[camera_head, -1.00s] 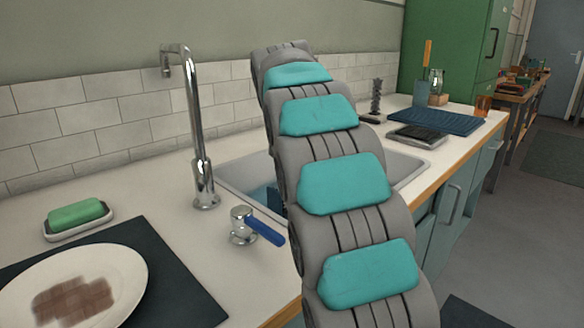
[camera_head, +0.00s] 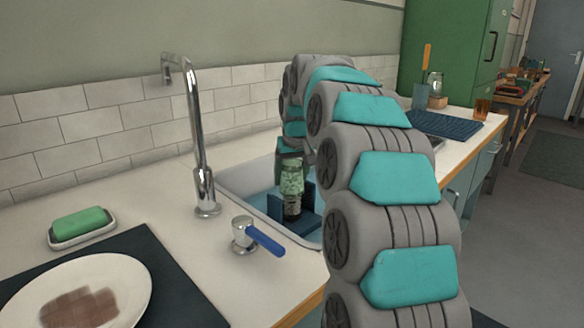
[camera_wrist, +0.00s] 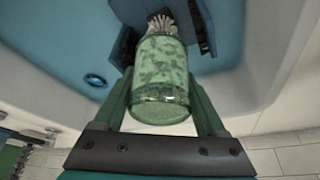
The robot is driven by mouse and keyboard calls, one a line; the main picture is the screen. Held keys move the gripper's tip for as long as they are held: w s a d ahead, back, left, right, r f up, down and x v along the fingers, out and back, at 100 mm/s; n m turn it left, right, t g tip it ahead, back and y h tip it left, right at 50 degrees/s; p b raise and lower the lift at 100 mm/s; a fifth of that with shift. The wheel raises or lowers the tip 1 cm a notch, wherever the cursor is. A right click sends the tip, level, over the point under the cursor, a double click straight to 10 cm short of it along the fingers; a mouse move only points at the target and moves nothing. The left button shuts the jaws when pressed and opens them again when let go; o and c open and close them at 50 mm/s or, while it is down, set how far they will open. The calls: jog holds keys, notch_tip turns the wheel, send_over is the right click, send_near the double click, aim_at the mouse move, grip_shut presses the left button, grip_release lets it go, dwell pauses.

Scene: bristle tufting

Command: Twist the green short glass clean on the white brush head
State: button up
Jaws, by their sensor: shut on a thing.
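The green short glass (camera_wrist: 163,62) is held between the two green fingers of my gripper (camera_wrist: 161,88); dark blotches mark its wall. It also shows in the head view (camera_head: 292,172), above the sink basin. The white brush head (camera_wrist: 162,24) shows its pale bristles just beyond the far end of the glass, in line with it, inside a dark blue holder (camera_wrist: 201,22). The holder stands in the sink in the head view (camera_head: 277,209). I cannot tell whether the bristles touch or enter the glass.
The sink (camera_head: 235,178) has a chrome tap (camera_head: 201,150) and a blue-handled lever (camera_head: 262,240) at its left. A green sponge (camera_head: 82,222) in a dish and a stained plate (camera_head: 130,275) on a dark mat (camera_head: 185,290) lie on the left counter. A blue ribbed mat (camera_head: 450,124) lies farther right.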

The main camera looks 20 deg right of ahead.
jog(key=shift+f+n, duration=0.1)
jog(key=shift+n, duration=0.4)
jog(key=shift+r, duration=5.1)
